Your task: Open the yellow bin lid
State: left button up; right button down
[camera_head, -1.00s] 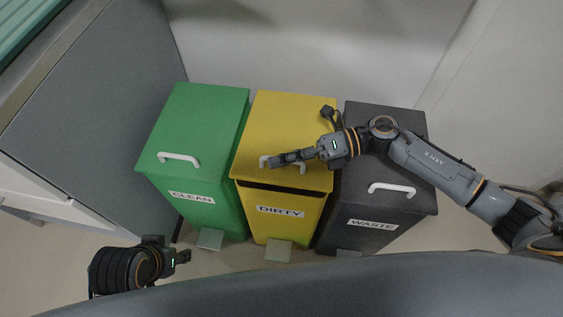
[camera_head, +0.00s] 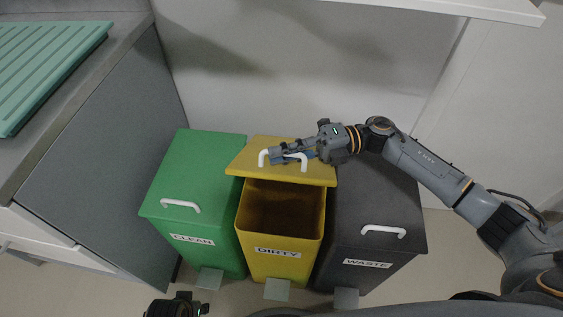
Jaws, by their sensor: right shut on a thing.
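The yellow bin (camera_head: 280,266), labelled DIRTY, stands in the middle of a row of three. Its yellow lid (camera_head: 252,168) is raised and tilted back, and the dark inside of the bin shows in front of it. A white handle (camera_head: 263,160) is on the lid. My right gripper (camera_head: 278,156) is at this handle and shut on it, with its fingers hiding part of it. My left gripper (camera_head: 190,305) is low at the bottom edge, mostly cut off, and away from the bins.
A green CLEAN bin (camera_head: 190,225) stands left of it and a dark grey WASTE bin (camera_head: 375,215) right, both lids down. Foot pedals (camera_head: 277,289) stick out in front. A grey cabinet side (camera_head: 100,160) is at the left, a wall behind.

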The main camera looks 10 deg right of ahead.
jog(key=shift+w+d+r, duration=0.1)
jog(key=shift+w+r, duration=0.1)
dwell(0.3)
jog(key=c, duration=1.7)
grip_release()
jog(key=d, duration=0.8)
jog(key=w+d, duration=0.1)
jog(key=d, duration=0.3)
jog(key=shift+f, duration=0.1)
